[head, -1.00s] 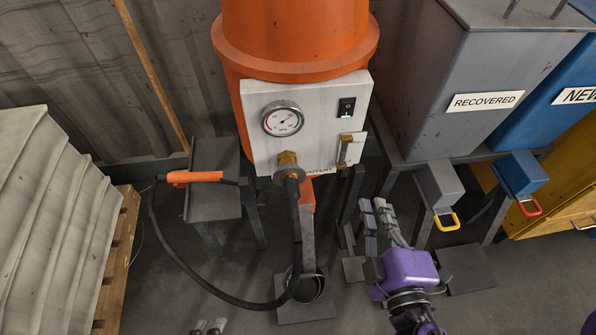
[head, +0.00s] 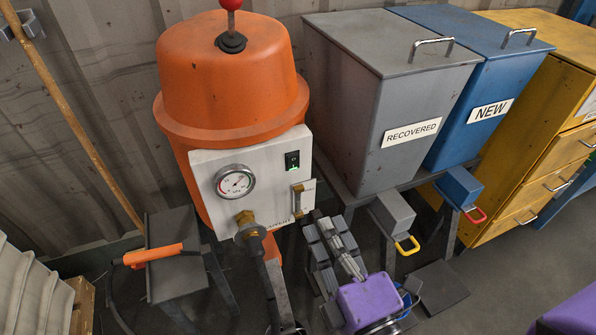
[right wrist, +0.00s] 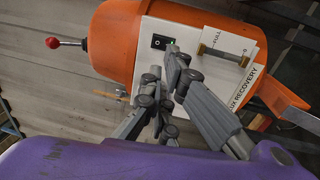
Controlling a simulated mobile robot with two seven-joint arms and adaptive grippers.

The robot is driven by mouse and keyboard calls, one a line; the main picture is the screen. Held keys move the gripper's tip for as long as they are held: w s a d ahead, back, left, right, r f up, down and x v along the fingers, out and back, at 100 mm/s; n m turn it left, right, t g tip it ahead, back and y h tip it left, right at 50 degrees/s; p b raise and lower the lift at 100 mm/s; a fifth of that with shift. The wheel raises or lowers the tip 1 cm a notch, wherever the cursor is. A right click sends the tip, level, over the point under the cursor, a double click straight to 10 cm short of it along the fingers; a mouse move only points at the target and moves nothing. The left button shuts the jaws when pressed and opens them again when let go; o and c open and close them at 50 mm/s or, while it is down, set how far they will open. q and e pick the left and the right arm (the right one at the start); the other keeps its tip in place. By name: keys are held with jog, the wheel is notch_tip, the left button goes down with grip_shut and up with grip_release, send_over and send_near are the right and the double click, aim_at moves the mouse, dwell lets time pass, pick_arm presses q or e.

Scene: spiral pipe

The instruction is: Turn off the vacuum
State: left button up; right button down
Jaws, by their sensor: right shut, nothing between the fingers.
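The orange vacuum (head: 235,85) stands against the wall with a white panel (head: 205,170) on its front. A black rocker switch (head: 292,160) sits at the panel's upper right, with a small green patch at its lower part. The switch (right wrist: 160,42) also shows in the right wrist view, close to my fingertips. My right gripper (head: 320,220) is shut and empty, in front of and below the panel's right side; in the right wrist view its fingertips (right wrist: 162,68) lie just below the switch. I cannot tell whether they touch the panel. My left gripper is out of view.
A grey RECOVERED bin (head: 385,85) and blue NEW bin (head: 480,85) stand right. An orange-handled tool (head: 153,255) rests on a stand at left.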

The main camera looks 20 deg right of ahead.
aim_at(293, 161)
jog(key=w+p, duration=0.2)
jog(key=w, duration=0.2)
jog(key=w+r+p, duration=0.1)
jog(key=w+p, duration=0.1)
jog(key=w, duration=0.2)
jog(key=w+p, duration=0.2)
jog(key=w, duration=0.3)
jog(key=shift+a+r, duration=0.2)
jog(key=shift+r, duration=0.2)
jog(key=shift+w, duration=0.4)
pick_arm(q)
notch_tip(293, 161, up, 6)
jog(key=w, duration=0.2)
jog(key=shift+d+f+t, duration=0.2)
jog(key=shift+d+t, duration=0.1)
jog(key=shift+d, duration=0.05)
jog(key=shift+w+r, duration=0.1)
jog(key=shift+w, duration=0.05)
